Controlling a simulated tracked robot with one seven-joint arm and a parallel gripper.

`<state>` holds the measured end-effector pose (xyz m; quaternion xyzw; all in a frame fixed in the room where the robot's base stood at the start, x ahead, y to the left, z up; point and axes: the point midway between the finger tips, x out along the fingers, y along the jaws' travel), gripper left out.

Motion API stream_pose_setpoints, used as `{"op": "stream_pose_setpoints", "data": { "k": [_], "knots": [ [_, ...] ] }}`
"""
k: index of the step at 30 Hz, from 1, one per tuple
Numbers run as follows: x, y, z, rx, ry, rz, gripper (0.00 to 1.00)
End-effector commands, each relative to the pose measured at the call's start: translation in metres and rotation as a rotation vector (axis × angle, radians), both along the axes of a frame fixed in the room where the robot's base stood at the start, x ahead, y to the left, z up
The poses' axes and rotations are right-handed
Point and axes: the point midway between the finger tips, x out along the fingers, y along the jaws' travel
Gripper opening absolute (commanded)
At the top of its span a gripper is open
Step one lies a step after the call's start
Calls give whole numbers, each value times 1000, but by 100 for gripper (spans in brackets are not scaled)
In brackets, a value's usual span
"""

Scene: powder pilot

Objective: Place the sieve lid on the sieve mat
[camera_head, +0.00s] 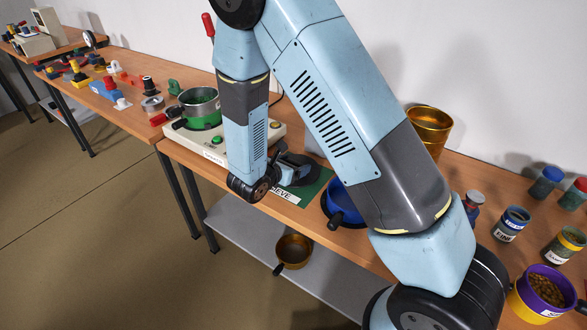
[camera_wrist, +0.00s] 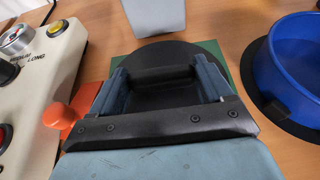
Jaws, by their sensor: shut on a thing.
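The sieve lid is a dark round disc (camera_head: 311,171) under my gripper (camera_head: 294,165), over the green sieve mat (camera_head: 312,192) with its white label. In the wrist view the lid (camera_wrist: 165,51) lies roughly flat over the mat (camera_wrist: 223,60), whose green corners show on both sides. My gripper (camera_wrist: 163,76) is shut on the lid's dark bar-like handle between its two blue-grey fingers. I cannot tell whether the lid touches the mat or hangs just above it. My wrist and fingers hide the near part of the lid.
A pale machine (camera_head: 270,130) with buttons and a green-banded metal pot (camera_head: 201,110) stands left of the mat. A blue pan (camera_head: 338,203) is close on the right. A brass container (camera_head: 429,128) stands behind; several jars and a purple bowl (camera_head: 520,281) stand farther right.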

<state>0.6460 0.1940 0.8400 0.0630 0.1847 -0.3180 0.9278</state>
Motion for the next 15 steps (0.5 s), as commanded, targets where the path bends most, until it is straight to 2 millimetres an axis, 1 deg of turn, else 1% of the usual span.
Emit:
{"op": "stream_pose_setpoints", "data": {
  "k": [1,4,15],
  "knots": [
    [0,0,-6,-2,2,0,47],
    [0,0,-13,0,0,0,47],
    [0,0,-17,0,0,0,47]
  ]
}}
